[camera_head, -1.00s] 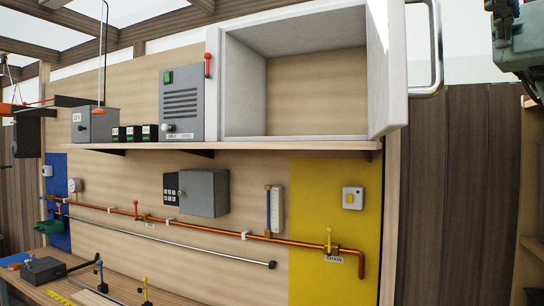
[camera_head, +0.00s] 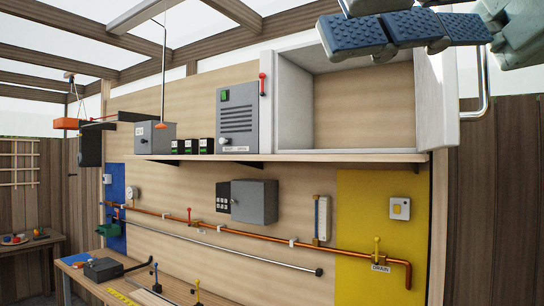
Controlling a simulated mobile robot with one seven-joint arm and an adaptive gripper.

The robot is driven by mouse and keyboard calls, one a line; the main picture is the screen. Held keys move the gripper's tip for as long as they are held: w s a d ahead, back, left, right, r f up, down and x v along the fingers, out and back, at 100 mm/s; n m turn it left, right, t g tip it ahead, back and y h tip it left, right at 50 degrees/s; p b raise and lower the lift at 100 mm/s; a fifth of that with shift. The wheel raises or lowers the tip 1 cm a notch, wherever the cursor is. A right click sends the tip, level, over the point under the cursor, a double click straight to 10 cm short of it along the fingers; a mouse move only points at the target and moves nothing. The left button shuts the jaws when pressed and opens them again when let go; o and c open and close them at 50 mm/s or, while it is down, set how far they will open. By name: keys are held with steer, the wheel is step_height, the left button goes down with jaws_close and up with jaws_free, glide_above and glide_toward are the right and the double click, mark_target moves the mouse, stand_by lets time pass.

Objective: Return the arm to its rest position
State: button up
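My gripper (camera_head: 395,38) shows at the top right of the head view, with blue ridged finger pads and green-grey links. It is in the air in front of the open white cabinet's upper edge and appears empty. The pads lie close side by side, and part of the gripper is cut off by the frame, so I cannot tell whether it is open or shut. The white cabinet (camera_head: 292,100) stands on the shelf with its door (camera_head: 436,90) swung open on the right. Its inside is empty.
A grey control box (camera_head: 238,118) with a red lever stands left of the cabinet on the shelf (camera_head: 290,157). Below run a copper pipe (camera_head: 270,238) and a yellow panel (camera_head: 360,215). The workbench (camera_head: 75,268) is at the lower left. A wooden fence (camera_head: 495,200) is at the right.

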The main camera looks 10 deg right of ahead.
steer(key=w+a+f+m+t+h, duration=0.25)
steer(key=w+f, duration=0.25)
steer(key=f, duration=0.3)
steer(key=w+a+f+m+t+h, duration=0.1)
steer(key=w+a+f+m+h, duration=0.3)
steer(key=f, duration=0.4)
steer(key=w+a+f+m+t+h, duration=0.1)
steer(key=w+f+m+t+h, duration=0.15)
steer(key=w+f, duration=0.45)
steer(key=d+f+m+g+h, duration=0.1)
steer(key=d+f, duration=0.4)
steer(key=f, duration=0.7)
steer(key=d+f+m+g+h, duration=0.1)
steer(key=d+f+m+h, duration=0.2)
steer(key=f, duration=1)
steer(key=shift+w+d+f+m+h+p, duration=0.3)
steer(key=shift+w+d+h+p, duration=0.1)
steer(key=shift+d+h, duration=0.75)
steer(key=shift+d, duration=0.15)
